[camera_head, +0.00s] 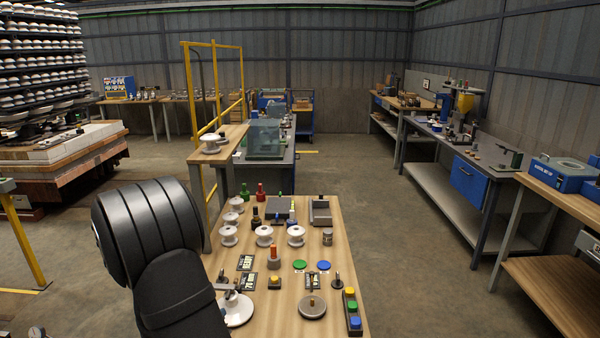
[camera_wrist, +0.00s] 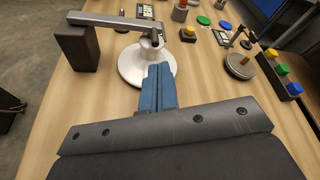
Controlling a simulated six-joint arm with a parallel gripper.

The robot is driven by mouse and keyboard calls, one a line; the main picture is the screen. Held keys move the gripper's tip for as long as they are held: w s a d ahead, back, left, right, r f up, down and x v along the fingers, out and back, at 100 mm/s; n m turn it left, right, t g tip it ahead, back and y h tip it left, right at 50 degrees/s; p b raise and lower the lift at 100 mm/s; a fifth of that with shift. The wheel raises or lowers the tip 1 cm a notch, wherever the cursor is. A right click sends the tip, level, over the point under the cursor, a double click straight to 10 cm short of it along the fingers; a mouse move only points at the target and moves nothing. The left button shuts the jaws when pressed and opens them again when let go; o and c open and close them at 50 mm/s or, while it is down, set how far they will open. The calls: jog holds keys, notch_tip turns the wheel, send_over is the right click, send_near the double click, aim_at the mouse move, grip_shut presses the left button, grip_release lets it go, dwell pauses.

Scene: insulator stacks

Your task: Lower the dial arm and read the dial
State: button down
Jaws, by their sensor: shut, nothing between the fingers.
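A grey metal arm (camera_wrist: 110,22) reaches right from a dark block (camera_wrist: 78,48) in the wrist view and ends over a white round insulator (camera_wrist: 133,68). I take it to be the dial arm; it looks roughly level. My gripper (camera_wrist: 159,72) has blue fingers closed together, empty, in front of the insulator's near rim. I cannot tell whether they touch it. In the head view the insulator (camera_head: 238,311) shows beside my dark arm, which hides my fingers and the block. No dial face is clear; a small display (camera_head: 248,282) stands behind the insulator.
On the wooden bench (camera_head: 285,323), a round grey disc (camera_head: 312,306) and a button strip (camera_head: 352,312) lie to the right. White spools (camera_head: 264,236) and an orange-topped post (camera_head: 274,257) stand farther back. Green (camera_head: 299,265) and blue discs (camera_head: 323,266) lie mid-bench.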

jog(key=x, duration=0.4)
jog(key=shift+w+d, duration=0.1)
jog(key=shift+w, duration=0.1)
